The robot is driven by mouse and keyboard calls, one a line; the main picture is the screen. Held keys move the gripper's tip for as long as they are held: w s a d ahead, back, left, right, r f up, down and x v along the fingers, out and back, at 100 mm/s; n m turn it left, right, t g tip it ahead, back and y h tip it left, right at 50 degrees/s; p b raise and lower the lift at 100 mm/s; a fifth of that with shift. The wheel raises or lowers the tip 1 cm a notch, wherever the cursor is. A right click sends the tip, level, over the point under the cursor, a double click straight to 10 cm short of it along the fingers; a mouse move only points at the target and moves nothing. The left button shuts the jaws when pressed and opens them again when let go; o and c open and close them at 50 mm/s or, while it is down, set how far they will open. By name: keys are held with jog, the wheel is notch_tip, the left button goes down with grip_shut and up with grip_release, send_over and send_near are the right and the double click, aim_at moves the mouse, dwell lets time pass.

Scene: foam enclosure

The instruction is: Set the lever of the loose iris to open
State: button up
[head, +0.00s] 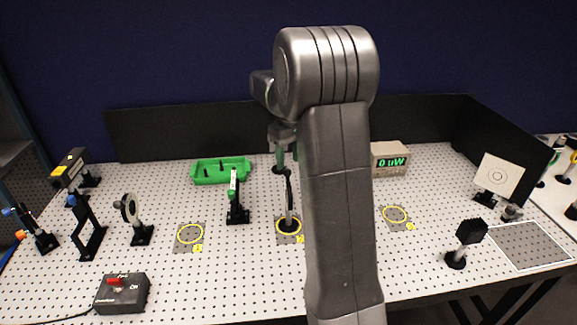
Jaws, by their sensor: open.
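A dark element on a thin post (289,200), seen nearly edge-on, stands upright inside a yellow ring marking in the middle of the table. It may be the loose iris; its lever cannot be made out. A round-faced mount (130,209) on a black base stands at the left and could also be an iris. My gripper (283,150) is above and behind the middle post, open, with nothing seen held. My arm hides part of it, and I cannot tell how near it is to the post.
A power meter (389,158) reads 0 uW. A black control box (122,293) is front left, a dark block on a post (467,242) front right. Black panels edge the perforated table.

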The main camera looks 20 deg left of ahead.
aim_at(288, 169)
jog(key=shift+s+f, duration=0.1)
jog(key=shift+f, duration=1.95)
grip_shut()
